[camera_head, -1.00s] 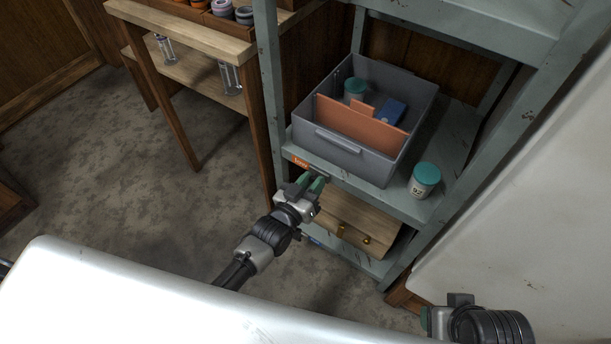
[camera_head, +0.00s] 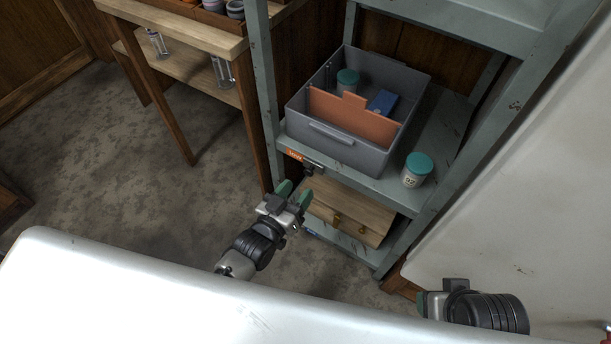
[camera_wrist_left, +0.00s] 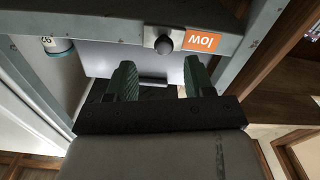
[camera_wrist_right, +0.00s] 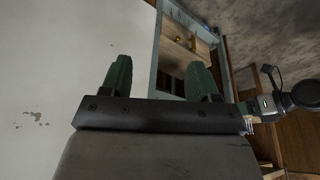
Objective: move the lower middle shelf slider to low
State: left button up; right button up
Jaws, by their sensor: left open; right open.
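The slider (camera_head: 309,169) is a dark round knob on a short metal track on the front edge of the grey-green shelf (camera_head: 375,184). It sits beside an orange label reading "low" (camera_head: 294,155). In the left wrist view the knob (camera_wrist_left: 164,43) and the label (camera_wrist_left: 202,41) appear upside down, just beyond the fingertips. My left gripper (camera_head: 295,194) is open and empty, in front of and slightly below the knob, apart from it. My right gripper (camera_wrist_right: 160,68) is open and empty, far from the slider; it shows at the lower right of the head view.
A grey bin (camera_head: 350,150) with an orange divider stands on the shelf, with a teal-lidded jar (camera_head: 417,170) to its right. A wooden drawer box (camera_head: 350,212) is on the level below. A wooden table (camera_head: 180,32) stands at left. The floor between is clear.

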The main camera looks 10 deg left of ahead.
pick_arm(q)
jog(key=v, duration=0.5)
jog(key=shift+s+p, duration=0.1)
jog(key=shift+p, duration=0.2)
pick_arm(e)
jog(key=x, duration=0.3)
jog(key=shift+w+f, duration=0.15)
jog(key=shift+f, duration=0.2)
jog(key=shift+a, duration=0.1)
